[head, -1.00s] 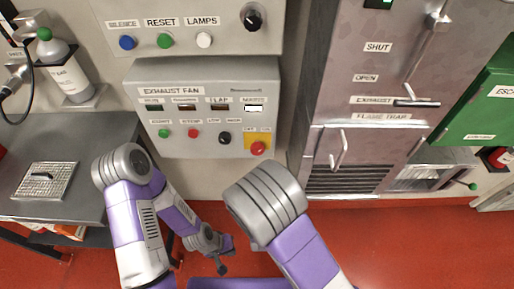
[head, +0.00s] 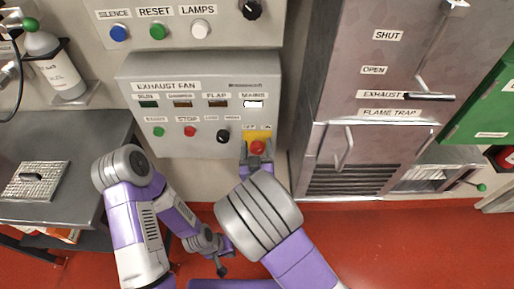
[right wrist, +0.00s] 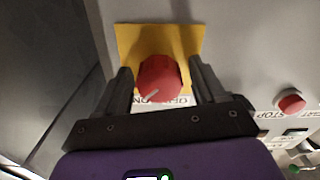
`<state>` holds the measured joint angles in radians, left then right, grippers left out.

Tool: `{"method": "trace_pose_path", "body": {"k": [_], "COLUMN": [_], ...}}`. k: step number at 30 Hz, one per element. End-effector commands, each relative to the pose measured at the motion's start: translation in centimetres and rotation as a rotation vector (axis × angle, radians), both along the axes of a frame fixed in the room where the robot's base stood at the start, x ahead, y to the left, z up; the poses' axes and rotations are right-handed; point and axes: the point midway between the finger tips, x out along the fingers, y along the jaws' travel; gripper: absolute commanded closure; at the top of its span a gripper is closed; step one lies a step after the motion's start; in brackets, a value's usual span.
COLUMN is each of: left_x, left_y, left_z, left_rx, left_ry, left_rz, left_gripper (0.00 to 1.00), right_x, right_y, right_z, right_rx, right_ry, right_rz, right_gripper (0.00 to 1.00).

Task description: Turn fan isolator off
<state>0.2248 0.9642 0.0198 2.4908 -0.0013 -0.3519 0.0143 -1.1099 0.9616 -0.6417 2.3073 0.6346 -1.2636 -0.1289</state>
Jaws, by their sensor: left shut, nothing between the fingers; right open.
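The fan isolator is a red rotary knob (head: 257,147) on a yellow plate (head: 250,134), at the lower right of the grey exhaust fan panel (head: 190,68). In the right wrist view the red knob (right wrist: 159,78) carries a pale pointer line slanting to the lower left. The label under it is partly hidden. My right gripper (head: 257,150) is open, with one finger on each side of the knob; it also shows in the right wrist view (right wrist: 160,85). Gaps show between fingers and knob. My left gripper (head: 221,268) is shut and empty, low over the floor.
The panel also has a black knob (head: 223,135), a red stop button (head: 190,133) and a green start button (head: 158,131). A white lit mains window (head: 253,104) is above the isolator. A steel cabinet with handles (head: 345,150) stands right. A grey bench (head: 70,140) is left.

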Motion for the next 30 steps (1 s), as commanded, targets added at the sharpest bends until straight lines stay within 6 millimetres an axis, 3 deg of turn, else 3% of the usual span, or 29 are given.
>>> {"method": "trace_pose_path", "body": {"k": [5,15,30], "left_x": [0.0,0.0,0.0], "left_y": [-0.01,-0.01,0.0], "left_z": [0.01,0.01,0.93], "left_rx": [0.0,0.0,0.0], "left_ry": [0.0,0.0,0.0], "left_rz": [0.0,0.0,0.0], "left_gripper": [1.0,1.0,1.0], "right_x": [-0.01,-0.03,-0.04], "right_y": [-0.01,-0.02,0.03], "right_z": [-0.01,-0.03,0.08], "right_rx": [0.0,0.0,-0.148], "right_ry": [0.001,0.001,0.002], "right_rz": [0.0,0.0,-0.001], "right_gripper": [0.32,0.84,0.84]}}
